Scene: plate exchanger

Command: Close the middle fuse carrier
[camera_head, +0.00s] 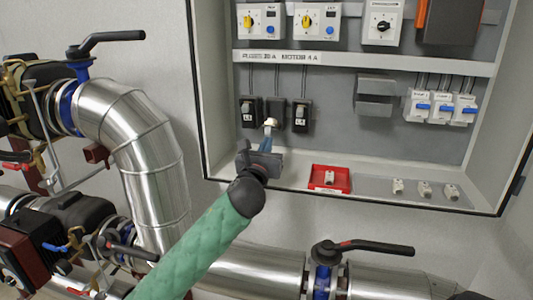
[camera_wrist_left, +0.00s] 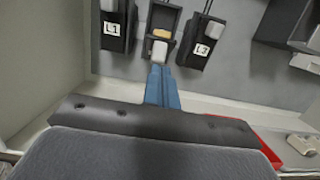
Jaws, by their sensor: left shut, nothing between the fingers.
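The middle fuse carrier (camera_head: 270,123) sits in the row of black fuse holders and is tilted out at the bottom, with its pale end facing me. In the left wrist view the carrier (camera_wrist_left: 159,48) hangs open between L1 and L3, with a cream fuse (camera_wrist_left: 164,33) showing in it. My left gripper (camera_head: 266,143) is shut and empty. Its blue fingertips (camera_wrist_left: 161,73) are together just below the carrier's pale end; I cannot tell whether they touch it. My right gripper is not in view.
The L1 holder (camera_head: 248,111) and L3 holder (camera_head: 301,115) flank the middle one closely and look closed. A red tray (camera_head: 345,180) with one fuse stands on the cabinet floor, with several loose white fuses (camera_head: 424,188) to its right. The cabinet's lower edge is below my gripper.

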